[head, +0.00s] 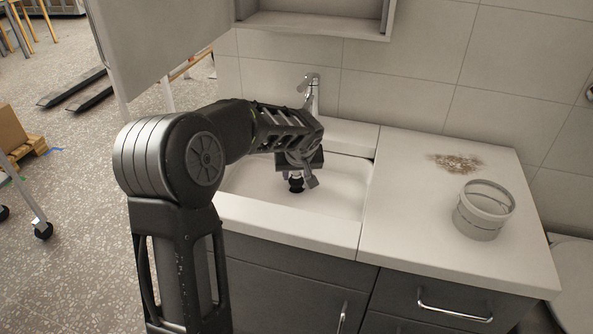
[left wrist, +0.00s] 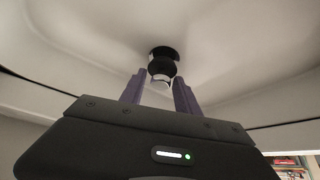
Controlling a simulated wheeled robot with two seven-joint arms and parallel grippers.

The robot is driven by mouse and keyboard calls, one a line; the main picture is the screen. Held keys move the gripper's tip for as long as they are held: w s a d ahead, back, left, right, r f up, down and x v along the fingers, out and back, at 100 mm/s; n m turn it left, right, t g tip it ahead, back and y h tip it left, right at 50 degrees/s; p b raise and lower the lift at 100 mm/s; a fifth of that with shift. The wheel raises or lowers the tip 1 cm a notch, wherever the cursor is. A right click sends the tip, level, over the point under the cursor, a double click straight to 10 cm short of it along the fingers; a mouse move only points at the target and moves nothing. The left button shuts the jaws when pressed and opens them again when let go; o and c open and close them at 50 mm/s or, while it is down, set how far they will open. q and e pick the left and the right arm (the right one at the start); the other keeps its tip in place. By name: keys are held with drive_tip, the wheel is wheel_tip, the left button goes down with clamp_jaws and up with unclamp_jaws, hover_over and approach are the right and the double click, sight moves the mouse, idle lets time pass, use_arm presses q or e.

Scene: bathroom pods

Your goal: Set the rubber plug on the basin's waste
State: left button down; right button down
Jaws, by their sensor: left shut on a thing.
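The basin (head: 237,183) is white and set in a counter. My left gripper (head: 301,170) reaches over it, pointing down. It is shut on the black rubber plug (head: 296,183), held low over the basin floor. In the left wrist view, the plug (left wrist: 160,68) shows just beyond the two purple fingers of my left gripper (left wrist: 160,95), with a pale ring between them. The dark waste (left wrist: 163,51) shows right behind the plug, partly hidden by it. Whether plug and waste touch, I cannot tell. My right gripper is out of view.
A chrome tap (head: 312,92) stands behind the basin, close to my left gripper. A pale, round container (head: 482,211) stands on the counter (head: 420,235) at the right, near a brown stain (head: 457,162). A cabinet (head: 315,22) hangs above.

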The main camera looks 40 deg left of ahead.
use_arm(q)
drive_tip(key=shift+s+f, duration=0.1)
drive_tip(key=shift+f, duration=0.3)
drive_tip(key=shift+d+f+b, duration=0.1)
drive_tip(key=shift+f+b, duration=0.15)
drive_tip(key=shift+b, duration=0.05)
drive_tip(key=c, duration=0.9)
unclamp_jaws()
drive_tip(key=shift+r, duration=0.15)
drive_tip(key=shift+d+r+p, duration=0.1)
drive_tip(key=shift+r+p, duration=0.25)
drive_tip(key=shift+r, duration=0.1)
drive_tip(key=v, duration=1.1)
drive_tip(key=shift+s+r, duration=0.1)
drive_tip(key=shift+s, duration=0.15)
